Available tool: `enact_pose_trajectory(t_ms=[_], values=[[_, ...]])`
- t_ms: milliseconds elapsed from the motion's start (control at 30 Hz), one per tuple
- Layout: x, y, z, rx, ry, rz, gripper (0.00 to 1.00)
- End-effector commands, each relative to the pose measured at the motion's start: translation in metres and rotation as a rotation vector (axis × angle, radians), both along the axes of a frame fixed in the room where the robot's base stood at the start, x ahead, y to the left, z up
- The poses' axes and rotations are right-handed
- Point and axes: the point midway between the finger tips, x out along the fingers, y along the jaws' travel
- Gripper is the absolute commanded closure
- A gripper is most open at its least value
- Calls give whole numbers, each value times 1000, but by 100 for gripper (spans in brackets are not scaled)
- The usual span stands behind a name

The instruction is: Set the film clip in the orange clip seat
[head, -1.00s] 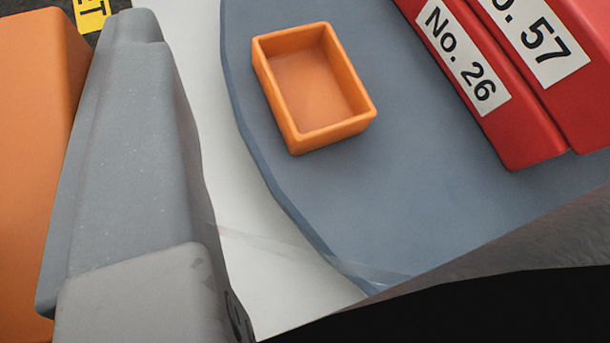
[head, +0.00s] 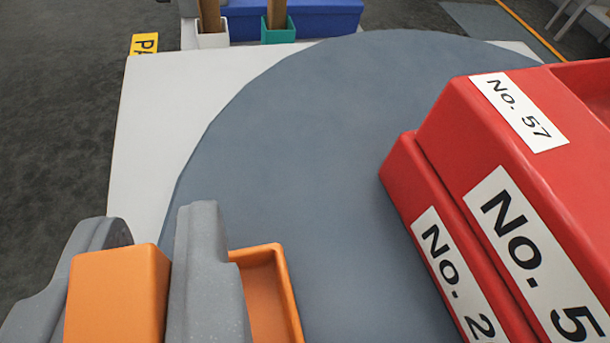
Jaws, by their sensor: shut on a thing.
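The film clip is an orange block (head: 115,300) at the lower left, between the two grey fingers of my gripper (head: 152,235). My gripper is shut on it. The orange clip seat (head: 283,290) is an open, shallow rectangular box on the round blue-grey mat. It lies just right of my right finger, which hides its left part; its near end is cut off by the picture's bottom edge. The clip is apart from the seat, to its left in the picture. The height of the clip above the table cannot be told.
Red boxes labelled No. 57 (head: 515,200) and No. 2, cut off (head: 425,235), stand on the right of the mat (head: 320,130). Green (head: 278,32) and white (head: 212,38) holders and a blue box (head: 330,18) are at the back. The mat's middle is clear.

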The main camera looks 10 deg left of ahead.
Motion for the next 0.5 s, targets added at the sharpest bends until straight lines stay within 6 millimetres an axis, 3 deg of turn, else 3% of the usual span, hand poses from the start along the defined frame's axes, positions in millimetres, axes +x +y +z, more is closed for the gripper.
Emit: enact_pose_trajectory(t_ms=[333,500], values=[[23,-5,-2,-1,-2,1,100],[21,-4,-31,3,2,1,100]])
